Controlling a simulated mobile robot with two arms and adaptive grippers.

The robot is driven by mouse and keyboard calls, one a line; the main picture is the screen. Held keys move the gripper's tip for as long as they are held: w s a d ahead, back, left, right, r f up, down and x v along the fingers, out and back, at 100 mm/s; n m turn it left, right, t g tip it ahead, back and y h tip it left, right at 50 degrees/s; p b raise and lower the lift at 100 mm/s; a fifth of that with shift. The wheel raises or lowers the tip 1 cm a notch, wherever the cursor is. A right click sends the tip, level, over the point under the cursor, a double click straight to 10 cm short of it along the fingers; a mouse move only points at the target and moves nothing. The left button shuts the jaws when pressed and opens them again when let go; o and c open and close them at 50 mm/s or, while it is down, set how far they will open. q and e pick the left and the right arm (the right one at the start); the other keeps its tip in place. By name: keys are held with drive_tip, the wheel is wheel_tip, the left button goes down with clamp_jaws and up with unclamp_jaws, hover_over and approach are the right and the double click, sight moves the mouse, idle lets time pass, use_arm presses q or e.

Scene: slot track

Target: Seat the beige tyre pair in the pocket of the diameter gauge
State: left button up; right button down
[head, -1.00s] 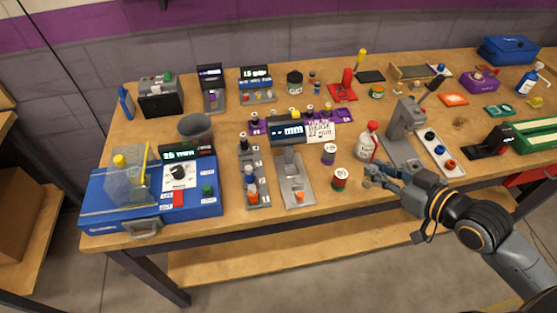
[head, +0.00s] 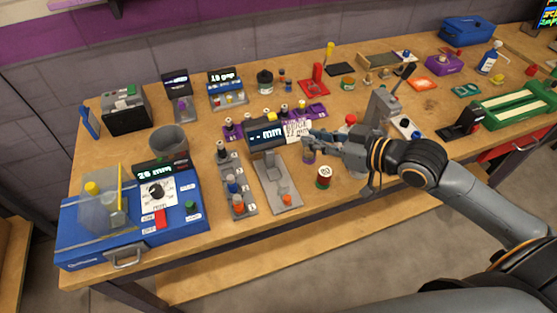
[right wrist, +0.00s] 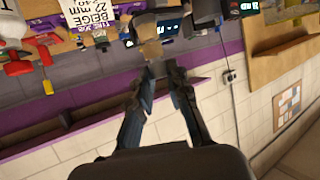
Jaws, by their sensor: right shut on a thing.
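In the right wrist view, a small beige-brown piece (right wrist: 151,48), taken as the beige tyre pair, sits at the tips of the shut fingers (right wrist: 160,72). The fingers hide it in the head view. The diameter gauge appears to be the grey stand with a display reading "-- mm" (head: 268,136). Its grey base plate (head: 270,187) reaches towards the bench front, left of my gripper. The pocket is too small to make out. My left gripper is not in view.
A card (head: 298,131) stands behind the gripper; in the wrist view it reads "BEIGE 22 mm". A grey peg rack (head: 235,185) and a blue machine (head: 130,228) are further left.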

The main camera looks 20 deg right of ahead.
drive_tip(key=w+a+f, duration=0.1)
drive_tip(key=a+f, duration=0.1)
drive_tip(key=f, duration=0.1)
drive_tip(key=w+a+f+p, duration=0.1)
drive_tip(key=w+a+f, duration=0.1)
drive_tip(key=f, duration=0.1)
drive_tip(key=w+a+f+p, duration=0.1)
drive_tip(key=a+f, duration=0.2)
drive_tip(key=f, duration=0.1)
drive_tip(key=shift+w, duration=0.35)
drive_tip(key=shift+f, duration=0.2)
drive_tip(key=shift+f, duration=0.2)
drive_tip(key=c, duration=1.3)
unclamp_jaws()
drive_tip(key=shift+r, duration=0.1)
